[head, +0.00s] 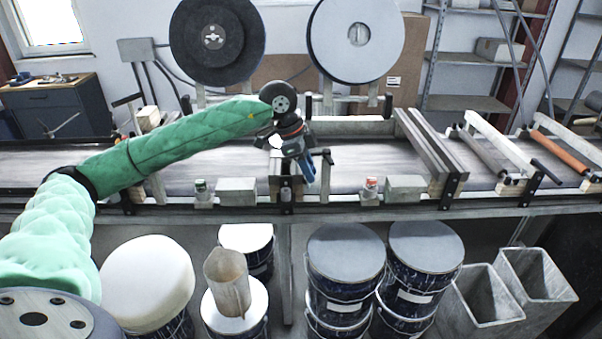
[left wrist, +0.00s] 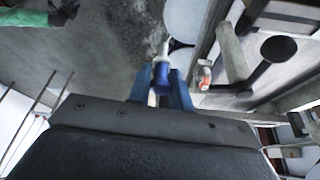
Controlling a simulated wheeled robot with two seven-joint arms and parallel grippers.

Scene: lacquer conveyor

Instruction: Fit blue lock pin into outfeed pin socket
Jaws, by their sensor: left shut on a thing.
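My left gripper (head: 306,172) hangs over the middle of the conveyor, by the upright post between the two belt sections. Its blue fingers point down and to the right. In the left wrist view the fingers (left wrist: 162,92) are closed around the blue lock pin (left wrist: 161,74), whose pale end extends beyond them. The pin cannot be told apart from the blue fingers in the head view. I cannot make out for certain which fitting is the outfeed pin socket. My right gripper is not in view.
A black knobbed post (head: 326,170) stands right of my gripper. Two large discs (head: 356,38) rise behind. Paint drums (head: 346,262) stand below.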

